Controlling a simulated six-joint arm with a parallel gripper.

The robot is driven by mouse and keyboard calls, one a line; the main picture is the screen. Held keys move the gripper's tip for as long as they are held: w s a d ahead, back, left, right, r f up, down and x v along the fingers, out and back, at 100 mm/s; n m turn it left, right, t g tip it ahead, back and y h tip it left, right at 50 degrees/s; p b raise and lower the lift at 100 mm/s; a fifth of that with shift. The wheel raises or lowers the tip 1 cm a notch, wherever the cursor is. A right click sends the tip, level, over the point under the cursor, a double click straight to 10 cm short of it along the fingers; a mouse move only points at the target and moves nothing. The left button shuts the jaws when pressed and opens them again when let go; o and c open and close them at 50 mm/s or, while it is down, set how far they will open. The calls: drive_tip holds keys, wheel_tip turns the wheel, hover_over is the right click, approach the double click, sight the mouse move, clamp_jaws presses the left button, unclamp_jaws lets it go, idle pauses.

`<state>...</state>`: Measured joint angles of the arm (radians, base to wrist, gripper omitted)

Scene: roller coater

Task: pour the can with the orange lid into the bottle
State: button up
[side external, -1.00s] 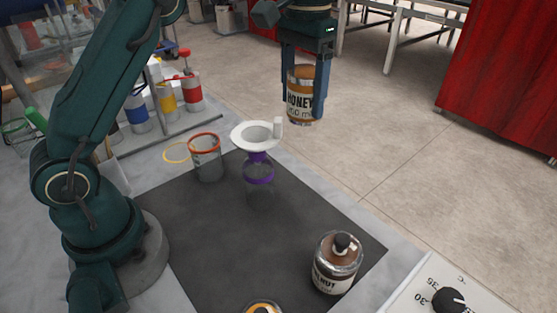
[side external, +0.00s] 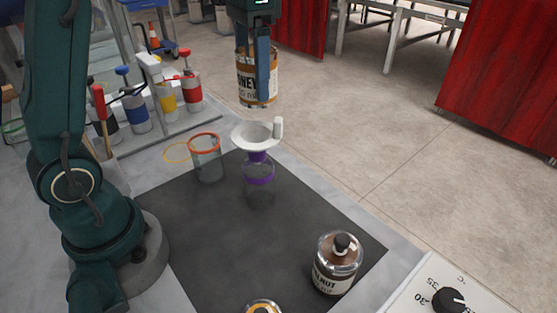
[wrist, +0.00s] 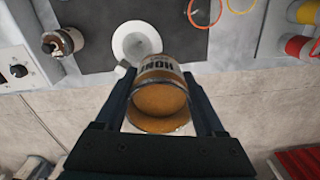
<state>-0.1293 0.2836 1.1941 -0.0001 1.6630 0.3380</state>
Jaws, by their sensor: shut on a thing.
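My gripper (side external: 256,96) is shut on a can labelled HONEY (side external: 244,82), with one finger on each side. The can is roughly upright and held in the air above the white funnel (side external: 253,134). In the wrist view the can's orange-brown top (wrist: 160,100) faces the camera; I cannot tell if it is a lid or contents. A clear bottle (side external: 259,185) with a purple band stands on the dark mat under the funnel. In the wrist view the funnel (wrist: 128,40) lies just beyond the can, to its left.
A clear cup with an orange rim (side external: 207,160) stands left of the bottle. Coloured bottles (side external: 165,98) stand at the back left. A dial panel (side external: 455,290) is at lower right. The mat's (side external: 225,235) middle is clear.

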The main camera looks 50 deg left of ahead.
drive_tip(key=shift+w+d+r+m, duration=0.1)
drive_tip(key=shift+d+r+m, duration=0.05)
drive_tip(key=shift+m, duration=0.35)
drive_tip(key=t+y, duration=0.2)
drive_tip(key=shift+w+a+t, duration=0.2)
drive_tip(key=shift+w+t, duration=0.05)
drive_tip(key=shift+t, duration=0.05)
drive_tip(key=shift+w+a+f+t+y, duration=0.15)
drive_tip(key=shift+f+t+y, duration=0.35)
drive_tip(key=shift+f, duration=0.25)
drive_tip(key=shift+w+a+f+t+y, duration=0.15)
drive_tip(key=shift+f+t+y, duration=0.3)
drive_tip(key=shift+f, duration=0.3)
drive_tip(key=shift+f+t+y, duration=0.45)
drive_tip(key=shift+y, duration=0.1)
drive_tip(key=shift+f+t+y, duration=0.4)
drive_tip(key=shift+t+y, duration=0.5)
drive_tip(key=shift+t, duration=0.1)
idle(1.1)
drive_tip(key=shift+t+y, duration=0.8)
idle(2.0)
